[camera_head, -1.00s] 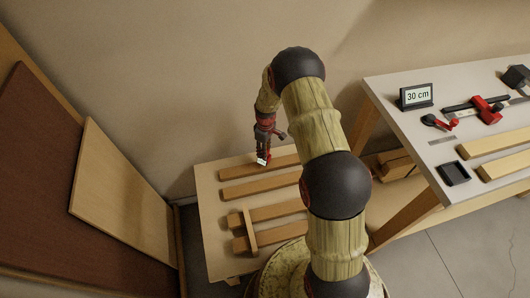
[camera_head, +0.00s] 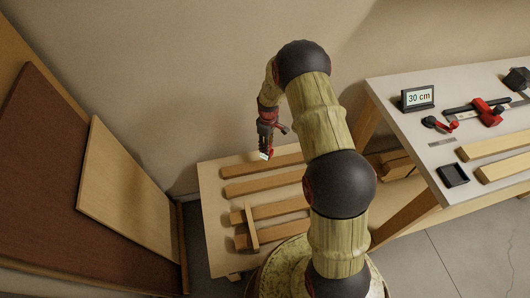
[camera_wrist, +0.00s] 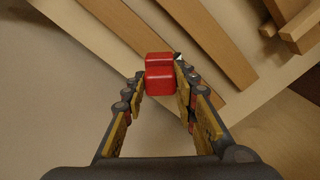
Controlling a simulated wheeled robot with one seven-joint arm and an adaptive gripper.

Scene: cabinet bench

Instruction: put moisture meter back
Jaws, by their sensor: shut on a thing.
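My gripper (camera_head: 265,152) is over the back left part of the low table with the wooden strips. In the wrist view my gripper (camera_wrist: 160,90) is shut on a small red, blocky thing, the moisture meter (camera_wrist: 160,74) by its look. The meter sits between the fingertips, with a small dark and white bit at its right edge. In the head view only a pale bit of the held thing (camera_head: 264,156) shows below the fingers; the rest is hidden by them. The meter appears to be held above the strips, apart from them.
The low table (camera_head: 215,225) bears several wooden strips (camera_head: 262,187), one lying crosswise. Panels (camera_head: 125,195) lean at left.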

